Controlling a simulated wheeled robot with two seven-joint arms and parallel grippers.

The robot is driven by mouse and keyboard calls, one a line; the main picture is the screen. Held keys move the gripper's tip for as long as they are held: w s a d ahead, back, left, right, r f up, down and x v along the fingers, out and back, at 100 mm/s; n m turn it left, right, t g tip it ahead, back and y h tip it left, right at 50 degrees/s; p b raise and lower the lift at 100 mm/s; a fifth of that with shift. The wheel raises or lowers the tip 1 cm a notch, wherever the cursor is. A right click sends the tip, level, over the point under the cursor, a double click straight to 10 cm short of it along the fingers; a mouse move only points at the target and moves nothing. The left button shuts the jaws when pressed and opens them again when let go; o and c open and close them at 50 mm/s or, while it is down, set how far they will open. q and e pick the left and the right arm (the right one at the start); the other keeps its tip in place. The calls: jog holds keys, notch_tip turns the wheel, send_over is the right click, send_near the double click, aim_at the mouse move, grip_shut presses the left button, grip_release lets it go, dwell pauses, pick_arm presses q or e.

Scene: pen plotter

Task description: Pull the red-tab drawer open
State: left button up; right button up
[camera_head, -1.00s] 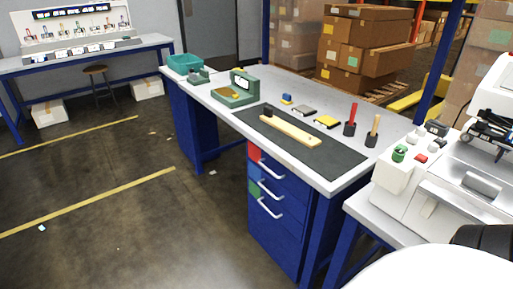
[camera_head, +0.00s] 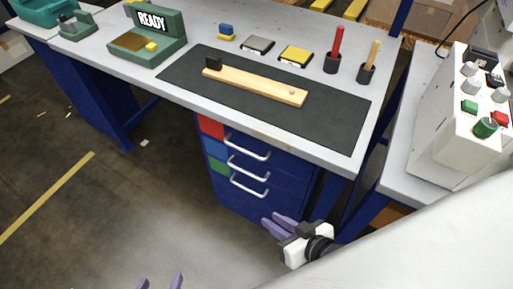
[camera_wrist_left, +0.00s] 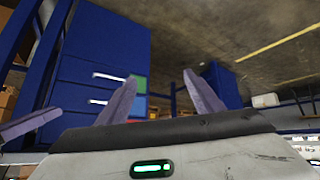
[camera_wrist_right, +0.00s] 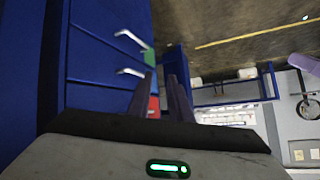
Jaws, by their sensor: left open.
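The drawer unit (camera_head: 290,190) under the workbench has three drawers, all flush. The red-tab drawer is the top one, with a red tab (camera_head: 211,126) and a silver bar handle (camera_head: 247,149). Blue and green tabs mark the lower drawers. My right gripper (camera_head: 272,221) is below and right of the handles, empty, its fingers a narrow gap apart. In the right wrist view the red tab (camera_wrist_right: 153,104) shows between its fingers, partly hidden. My left gripper (camera_head: 160,282) is at the bottom edge, open and empty; its wide-apart fingers show in the left wrist view (camera_wrist_left: 160,85).
A dark mat (camera_head: 330,117) on the bench carries a wooden bar (camera_head: 255,86). A green device reading READY (camera_head: 150,38), small blocks and two upright tools stand behind it. A white machine (camera_head: 455,120) is at right. The floor in front of the drawers is clear.

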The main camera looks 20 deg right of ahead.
jog(key=w+f+m+t+y+b, duration=0.2)
jog(key=w+m+t+b, duration=0.15)
jog(key=w+b, duration=0.6)
jog(key=m+t+y+b, duration=0.2)
jog(key=m+t+b, duration=0.3)
jog(key=b, duration=0.7)
send_near(245, 151)
jog(key=x, duration=0.3)
jog(key=b+x, duration=0.1)
jog(key=x, duration=0.5)
jog(key=shift+w+d+f, duration=0.1)
jog(key=shift+w+f, duration=0.15)
jog(key=shift+w+r+b, duration=0.1)
jog(key=shift+w+b, duration=0.2)
jog(key=shift+w, duration=0.1)
pick_arm(q)
jog(key=w+d+f+h, duration=0.1)
jog(key=d+f, duration=0.2)
jog(key=f, duration=0.4)
jog(key=w+d+f+m+g+h, duration=0.1)
jog(key=d+f, duration=0.1)
jog(key=f, duration=0.5)
jog(key=shift+d, duration=0.4)
pick_arm(e)
jog(key=shift+c, duration=0.2)
grip_shut()
